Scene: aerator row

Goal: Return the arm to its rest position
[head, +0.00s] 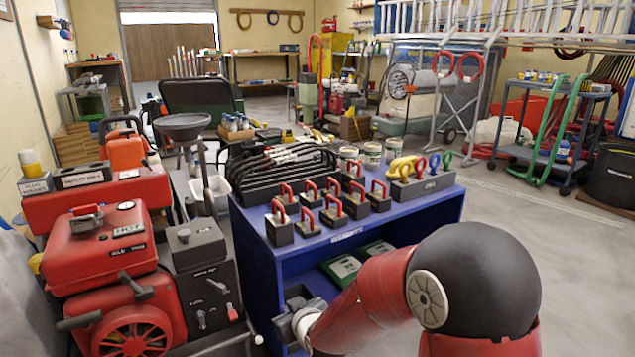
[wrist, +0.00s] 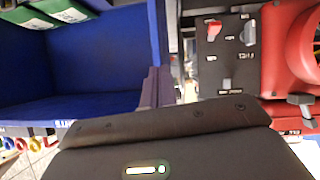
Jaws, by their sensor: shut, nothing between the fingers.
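My red and black arm reaches from the lower right of the head view toward the blue shelf unit (head: 262,262). My gripper (head: 290,306) is low at the shelf's front left, partly hidden by my own wrist. It is shut and holds nothing. In the wrist view the dark gripper housing fills the bottom, and the picture appears upside down. The shelf's blue inside (wrist: 75,75) lies at the left there, with the red machine (wrist: 290,60) at the right. I cannot tell whether my gripper touches the shelf.
The red machine (head: 110,245) and its dark control box (head: 205,285) stand close left of the shelf. Red-handled blocks (head: 333,212) and a dark rack (head: 285,172) stand on the shelf top. Green and white boxes (head: 342,268) lie inside. Open floor (head: 560,270) is at the right.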

